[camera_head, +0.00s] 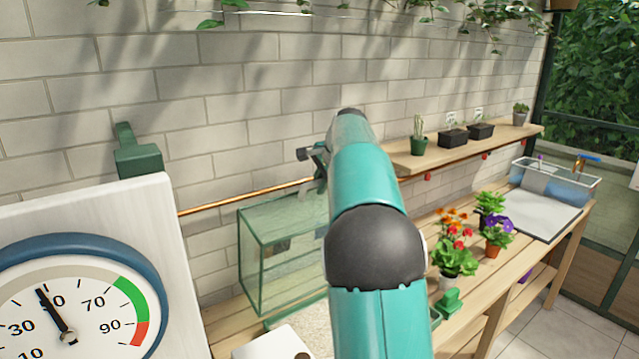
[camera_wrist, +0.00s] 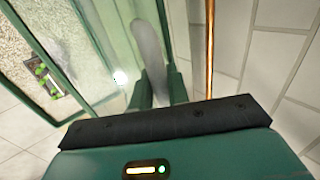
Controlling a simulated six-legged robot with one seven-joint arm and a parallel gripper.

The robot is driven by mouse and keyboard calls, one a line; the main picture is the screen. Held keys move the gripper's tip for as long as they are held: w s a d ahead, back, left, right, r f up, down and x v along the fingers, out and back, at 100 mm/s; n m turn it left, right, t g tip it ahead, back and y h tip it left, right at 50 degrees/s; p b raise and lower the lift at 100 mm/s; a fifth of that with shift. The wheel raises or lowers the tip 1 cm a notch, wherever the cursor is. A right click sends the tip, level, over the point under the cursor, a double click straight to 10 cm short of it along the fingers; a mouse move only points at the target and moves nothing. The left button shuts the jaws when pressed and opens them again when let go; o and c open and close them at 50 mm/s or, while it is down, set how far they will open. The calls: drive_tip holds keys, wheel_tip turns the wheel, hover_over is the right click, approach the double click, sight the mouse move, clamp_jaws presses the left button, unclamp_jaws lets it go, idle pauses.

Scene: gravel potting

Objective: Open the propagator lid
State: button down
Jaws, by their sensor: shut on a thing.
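The propagator's clear lid (camera_head: 283,250), with thin green edges, stands raised at a steep angle behind a pale gravel bed (camera_head: 305,322). In the wrist view the clear lid (camera_wrist: 110,50) fills the left of centre, with gravel (camera_wrist: 25,30) beyond it. My gripper (camera_head: 315,165) is at the lid's upper right, partly hidden behind my teal arm. In the wrist view my gripper's green fingers (camera_wrist: 157,85) are closed around a grey bar-like handle (camera_wrist: 148,45). The lid's right part is hidden by my arm in the head view.
A copper pipe (camera_head: 245,198) runs along the brick wall close behind my gripper. A large dial gauge (camera_head: 70,310) on a white board stands at the left. A shelf (camera_head: 430,160) with pots and flowering plants (camera_head: 458,240) on the bench are at the right.

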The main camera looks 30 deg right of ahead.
drive_tip(key=shift+a, duration=0.1)
drive_tip(key=c, duration=1.4)
unclamp_jaws()
drive_tip(key=shift+r, duration=0.1)
drive_tip(key=v, duration=1.3)
drive_tip(key=shift+s+r, duration=0.2)
drive_tip(key=shift+r, duration=0.05)
